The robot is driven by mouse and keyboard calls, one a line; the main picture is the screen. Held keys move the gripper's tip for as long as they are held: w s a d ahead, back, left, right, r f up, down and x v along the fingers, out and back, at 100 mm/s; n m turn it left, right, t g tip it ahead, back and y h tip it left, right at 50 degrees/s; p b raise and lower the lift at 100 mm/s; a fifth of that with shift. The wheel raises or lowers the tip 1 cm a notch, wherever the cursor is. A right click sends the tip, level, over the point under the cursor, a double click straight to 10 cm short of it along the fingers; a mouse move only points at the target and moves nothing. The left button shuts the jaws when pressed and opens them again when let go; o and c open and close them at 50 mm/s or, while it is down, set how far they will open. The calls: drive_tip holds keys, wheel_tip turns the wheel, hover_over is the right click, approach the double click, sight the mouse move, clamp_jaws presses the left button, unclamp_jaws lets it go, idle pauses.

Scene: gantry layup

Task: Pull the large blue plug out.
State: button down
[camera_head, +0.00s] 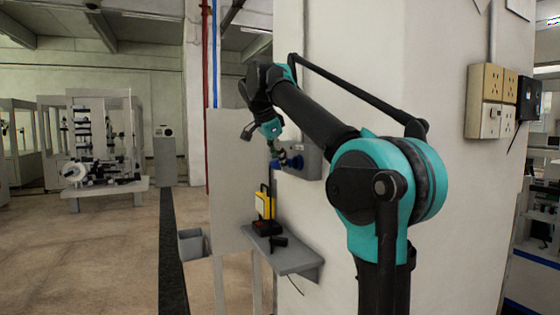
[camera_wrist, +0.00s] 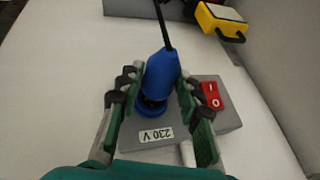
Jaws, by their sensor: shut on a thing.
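The large blue plug (camera_wrist: 161,75) shows in the wrist view with a black cable running from its top. My gripper (camera_wrist: 158,90) is shut on it, with one finger on each side of the plug body. The plug's lower end meets a dark blue round socket (camera_wrist: 152,107) on a grey box (camera_wrist: 226,118); I cannot tell how deep it sits. In the head view the grey box (camera_head: 309,160) is on the white wall, and my gripper (camera_head: 279,156) is at its left side. The plug is mostly hidden there.
A grey bin (camera_head: 192,243) is to the left. Beige wall sockets (camera_head: 491,84) are at right.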

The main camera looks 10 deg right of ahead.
drive_tip(key=shift+s+a, duration=0.25)
drive_tip(key=shift+a, duration=0.55)
drive_tip(key=shift+s+a, duration=0.25)
drive_tip(key=shift+a, duration=0.55)
